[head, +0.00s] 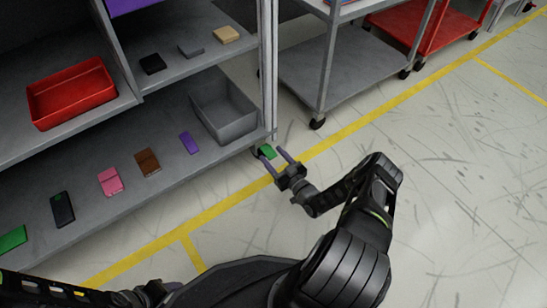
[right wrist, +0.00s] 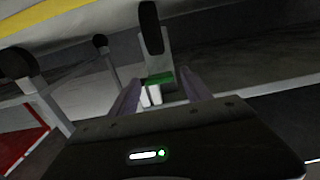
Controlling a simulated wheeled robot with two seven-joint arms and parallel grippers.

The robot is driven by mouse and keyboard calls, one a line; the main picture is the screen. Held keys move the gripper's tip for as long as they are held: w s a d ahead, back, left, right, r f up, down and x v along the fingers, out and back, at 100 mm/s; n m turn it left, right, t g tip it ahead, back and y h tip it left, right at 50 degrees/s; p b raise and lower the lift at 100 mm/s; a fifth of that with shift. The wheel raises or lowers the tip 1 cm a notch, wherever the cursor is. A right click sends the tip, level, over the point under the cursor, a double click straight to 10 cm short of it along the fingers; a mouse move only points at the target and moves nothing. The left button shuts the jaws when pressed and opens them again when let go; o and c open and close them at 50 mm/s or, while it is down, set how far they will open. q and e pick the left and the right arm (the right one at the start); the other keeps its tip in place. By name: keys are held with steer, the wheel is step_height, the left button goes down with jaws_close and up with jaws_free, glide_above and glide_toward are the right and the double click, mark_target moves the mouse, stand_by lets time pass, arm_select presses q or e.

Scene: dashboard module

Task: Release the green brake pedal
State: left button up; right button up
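The green brake pedal (head: 267,151) is a small green plate low at the shelf unit's near right corner post. It also shows in the right wrist view (right wrist: 160,79), beside a dark caster wheel (right wrist: 151,28) on a pale bracket. My right gripper (head: 271,156) is open, its two fingers apart and pointing at the pedal. In the right wrist view the pedal appears between and just beyond the fingertips; I cannot tell whether they touch it. Part of my left arm shows at the bottom left of the head view, but its gripper is out of view.
The grey shelf unit (head: 150,185) holds a red bin (head: 72,92), a grey bin (head: 224,105) and several small coloured items. A grey cart (head: 340,75) and a red cart (head: 405,22) stand behind. The floor to the right is clear, crossed by yellow lines.

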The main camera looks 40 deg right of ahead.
mark_target(267, 148)
jaws_close()
stand_by(0.4)
steer(key=shift+r, duration=0.1)
steer(key=shift+r+g+p, duration=0.5)
steer(key=shift+p, duration=0.7)
steer(key=r+g+p, duration=0.1)
steer(key=g+p, duration=0.1)
steer(key=p, duration=0.2)
steer(key=shift+r, duration=0.25)
steer(key=shift+w+r+g+p, duration=0.1)
steer(key=shift+r+g+p, duration=0.1)
steer(key=shift+g+p, duration=0.9)
steer(key=shift+g, duration=0.3)
